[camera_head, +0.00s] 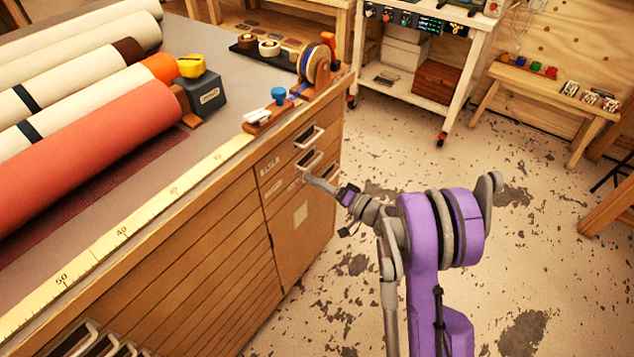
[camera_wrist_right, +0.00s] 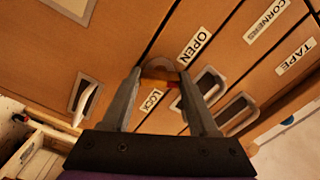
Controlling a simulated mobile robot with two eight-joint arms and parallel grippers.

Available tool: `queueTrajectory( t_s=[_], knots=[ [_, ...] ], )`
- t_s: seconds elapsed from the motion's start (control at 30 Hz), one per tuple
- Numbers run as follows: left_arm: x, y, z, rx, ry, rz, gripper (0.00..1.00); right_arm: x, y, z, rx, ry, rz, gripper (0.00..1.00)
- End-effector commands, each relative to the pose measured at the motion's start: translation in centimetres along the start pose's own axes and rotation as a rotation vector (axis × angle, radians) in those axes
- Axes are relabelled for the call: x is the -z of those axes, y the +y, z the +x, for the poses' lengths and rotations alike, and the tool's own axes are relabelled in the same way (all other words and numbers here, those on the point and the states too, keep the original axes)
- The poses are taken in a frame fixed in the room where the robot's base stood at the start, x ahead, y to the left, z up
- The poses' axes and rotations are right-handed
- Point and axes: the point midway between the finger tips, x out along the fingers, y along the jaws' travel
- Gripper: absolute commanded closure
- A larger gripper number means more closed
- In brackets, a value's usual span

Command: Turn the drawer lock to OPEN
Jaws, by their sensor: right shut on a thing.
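The drawer lock (camera_wrist_right: 160,70) is a small rounded knob on the wooden cabinet front, seen in the right wrist view. An OPEN label (camera_wrist_right: 194,47) and a LOCK label (camera_wrist_right: 151,101) sit on either side of it. Small red and yellow marks show beside the knob. My right gripper (camera_wrist_right: 161,82) has its two fingers on opposite sides of the knob and is shut on it. In the head view my right gripper (camera_head: 318,182) reaches the cabinet front below the drawer handles, and the knob is hidden there. The knob's exact angle is hard to tell. My left gripper is not in view.
Drawer handles (camera_wrist_right: 207,86) lie close to the right finger, near labels CORNERS (camera_wrist_right: 268,20) and TAPE (camera_wrist_right: 295,59). Open floor (camera_head: 520,200) lies right of the cabinet, with a white cart (camera_head: 470,50) behind.

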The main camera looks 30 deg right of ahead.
Motion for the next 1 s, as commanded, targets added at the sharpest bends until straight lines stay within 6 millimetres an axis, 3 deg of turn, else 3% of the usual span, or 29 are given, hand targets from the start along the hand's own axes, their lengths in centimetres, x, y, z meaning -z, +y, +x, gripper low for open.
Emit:
queueTrajectory(
  t_s=[0.4, 1.0],
  knots=[
    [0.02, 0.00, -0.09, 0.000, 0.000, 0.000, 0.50, 0.06, 0.05, -0.02, 0.000, 0.001, -0.248, 0.96],
    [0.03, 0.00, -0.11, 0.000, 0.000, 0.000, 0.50, 0.07, 0.06, -0.02, -0.001, 0.001, -0.309, 0.96]
  ],
)
